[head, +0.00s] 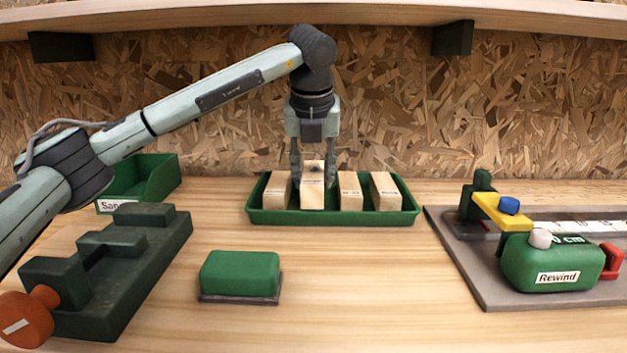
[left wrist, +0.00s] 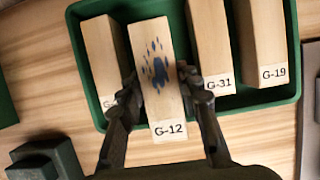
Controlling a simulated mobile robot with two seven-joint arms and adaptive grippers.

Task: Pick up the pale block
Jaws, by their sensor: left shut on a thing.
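My left gripper (head: 313,178) comes down over the green tray (head: 333,216) and is shut on a pale wooden block (head: 312,196). In the left wrist view this block (left wrist: 157,75) carries the label G-12 and dark blue specks on its top, and the fingers (left wrist: 162,95) close on its two sides. It looks slightly higher than its neighbours in the tray; whether it touches the tray floor I cannot tell. Other pale blocks stand beside it: one on the left (head: 277,191), partly labelled, then G-31 (left wrist: 209,45) and G-19 (left wrist: 262,40). My right gripper is not in view.
A green sanding block (head: 240,274) lies in front of the tray. A dark green vise (head: 125,260) with an orange knob and a green bin (head: 155,180) are at left. A green Rewind device (head: 553,262) sits on a grey board at right. A shelf (head: 380,12) overhangs the back.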

